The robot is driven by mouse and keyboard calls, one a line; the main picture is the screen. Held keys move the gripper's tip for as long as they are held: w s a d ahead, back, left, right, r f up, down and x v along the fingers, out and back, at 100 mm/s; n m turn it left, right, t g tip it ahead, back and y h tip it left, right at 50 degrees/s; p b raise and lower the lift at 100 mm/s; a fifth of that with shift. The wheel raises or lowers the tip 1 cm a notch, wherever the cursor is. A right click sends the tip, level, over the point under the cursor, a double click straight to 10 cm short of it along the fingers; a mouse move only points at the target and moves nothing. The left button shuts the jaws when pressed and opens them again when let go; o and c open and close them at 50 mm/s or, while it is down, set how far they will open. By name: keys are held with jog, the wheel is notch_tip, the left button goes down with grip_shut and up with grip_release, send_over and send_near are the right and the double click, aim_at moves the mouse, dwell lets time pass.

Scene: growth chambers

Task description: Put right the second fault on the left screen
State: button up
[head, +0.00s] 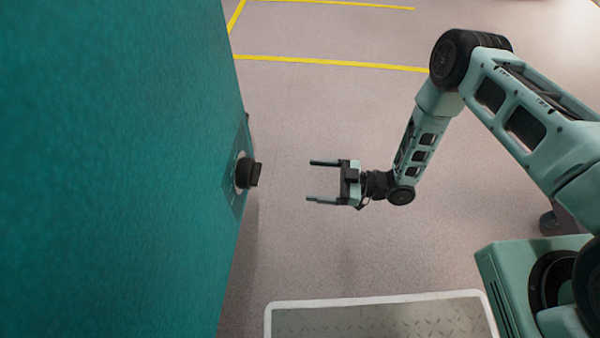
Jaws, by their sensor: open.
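A black knob (247,172) sticks out from a plate (236,190) on the edge face of a large teal cabinet (120,160) at the left. There is a pale ring around the knob's base. My gripper (310,181) is open and empty, to the right of the knob. Its two fingers point left toward the knob, with a clear gap between fingertips and knob. No screen is in view, so the fault text cannot be read. Any marks on the knob are too small to tell.
The grey floor (330,110) is clear around my gripper, with yellow lines (330,62) at the back. A metal tread plate with a white rim (380,299) lies at the bottom. The teal cabinet wall blocks the whole left side.

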jog(key=shift+s+d, duration=0.1)
jog(key=shift+d, duration=0.4)
dwell(1.4)
jog(key=w+a+r+m+t+h, duration=0.1)
jog(key=w+a+r+h, duration=0.1)
jog(key=w+r+h, duration=0.45)
jog(key=w+a+r+m+t+h, duration=0.1)
jog(key=w+r+m+h, duration=0.15)
jog(key=r, duration=0.65)
jog(key=s+d+r+m+g+h, duration=0.1)
jog(key=s+d+r+m+h, duration=0.15)
jog(key=s+r, duration=0.5)
jog(key=s+d+r+m+g+h, duration=0.1)
jog(key=s+d+r+g+h, duration=0.25)
jog(key=s, duration=0.75)
jog(key=s+d+r+m+h, duration=0.2)
jog(key=s+d+r, duration=0.2)
jog(key=s+r, duration=0.45)
notch_tip(320, 180, up, 37)
jog(key=s+p, duration=0.1)
jog(key=p, duration=3.8)
jog(key=shift+r, duration=0.15)
